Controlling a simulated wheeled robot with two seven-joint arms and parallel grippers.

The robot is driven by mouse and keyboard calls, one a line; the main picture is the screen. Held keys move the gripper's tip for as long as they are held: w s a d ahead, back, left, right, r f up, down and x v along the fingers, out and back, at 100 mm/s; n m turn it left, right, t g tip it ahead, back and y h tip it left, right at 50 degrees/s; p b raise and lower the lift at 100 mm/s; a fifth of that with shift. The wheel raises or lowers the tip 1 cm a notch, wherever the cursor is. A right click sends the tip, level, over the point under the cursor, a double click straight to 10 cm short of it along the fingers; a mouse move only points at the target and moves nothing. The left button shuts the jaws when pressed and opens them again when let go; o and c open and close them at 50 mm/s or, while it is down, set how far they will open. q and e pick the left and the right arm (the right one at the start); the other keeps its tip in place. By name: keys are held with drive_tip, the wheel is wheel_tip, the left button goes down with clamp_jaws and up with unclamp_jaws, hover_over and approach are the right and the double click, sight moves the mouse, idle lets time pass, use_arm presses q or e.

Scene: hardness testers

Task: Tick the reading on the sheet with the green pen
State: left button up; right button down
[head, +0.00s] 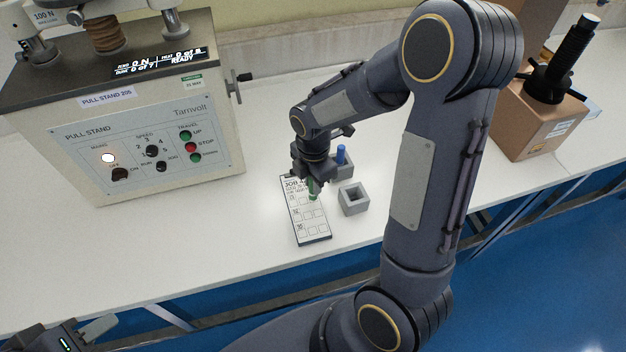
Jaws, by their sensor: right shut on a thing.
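The sheet (310,228) lies on the white bench, a narrow board with "JOB" print at the top and rows of boxes. My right gripper (313,180) points down over the sheet's upper part, shut on the green pen (313,193). The pen is roughly upright, its lower end over the boxes near the right edge; I cannot tell whether its tip touches the sheet. The gripper hides part of the print. My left gripper (85,336) shows only partly at the lower left corner, away from the sheet; its opening is unclear. The pull stand's display (158,63) reads "READY".
A grey square holder (353,200) stands empty right of the sheet. A blue pen (341,154) stands in another holder behind it. The pull stand (150,140) fills the left. A cardboard box (540,125) with a black tool stands at the right. Bench is clear left of the sheet.

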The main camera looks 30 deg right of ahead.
drive_tip(key=shift+w+d, duration=0.35)
drive_tip(key=shift+d, duration=0.05)
idle(1.2)
drive_tip(key=shift+r+p, duration=2.55)
drive_tip(key=shift+r, duration=0.45)
